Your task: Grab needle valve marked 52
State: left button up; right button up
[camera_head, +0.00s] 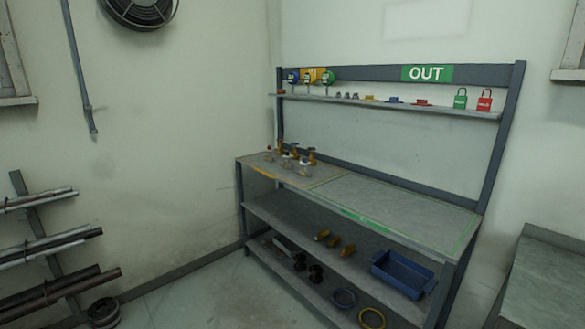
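Several small valves (304,165) in brass and grey stand close together on the left part of the workbench top (390,205). They are too small and far for any number on them to be read, so I cannot tell which is marked 52. Some have a T-shaped or dark top, and one at the left shows a small red spot. Neither of my grippers shows in the head view.
The bench's right top area, outlined in green, is clear. A shelf above holds gauges (327,78) and padlocks (484,100). Lower shelves hold brass fittings, a blue tray (402,274) and rings. Pipes (50,245) are racked at left; floor between is open.

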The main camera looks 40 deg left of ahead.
aim_at(269, 157)
jog(key=u, duration=1.45)
